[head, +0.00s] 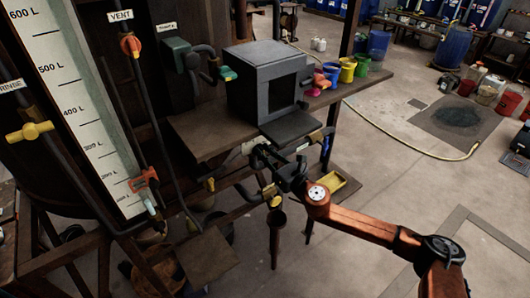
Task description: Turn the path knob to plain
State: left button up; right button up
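My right gripper (262,153) reaches in from the lower right on the orange arm and is at the front edge of the wooden shelf, below the grey box. Its dark fingers overlap dark pipework, so I cannot tell how far they are apart. A small pale plate (252,144) is right beside the fingertips; any writing on it is too small to read. I cannot make out the path knob for certain; it may be hidden behind the gripper. My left gripper is not in view.
A grey box (262,90) stands on the shelf (195,133), with coloured cups (347,71) to its right. A scale board (85,110), an orange valve handle (130,45) and a yellow handle (30,131) are at left. A yellow tray (338,184) is near my wrist. Open floor lies right.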

grip_shut()
jog(key=shift+m, duration=0.3)
jog(key=m, duration=0.2)
jog(key=m+p, duration=0.1)
jog(key=m, duration=0.1)
jog(key=d+m+p, duration=0.1)
jog(key=m, duration=0.2)
jog(key=shift+w+f, duration=0.1)
jog(key=shift+w, duration=0.25)
jog(key=shift+w+d+f+m+p, duration=0.1)
jog(key=shift+f+m+p, duration=0.3)
jog(key=shift+m, duration=1.3)
jog(key=shift+w+d+f+m+p, duration=0.1)
jog(key=shift+m+p, duration=0.55)
jog(key=shift+m, duration=1.05)
jog(key=shift+d+f+m+p, duration=0.15)
jog(key=shift+m+p, duration=0.35)
jog(key=shift+m, duration=1.2)
jog(key=shift+a+f, duration=0.1)
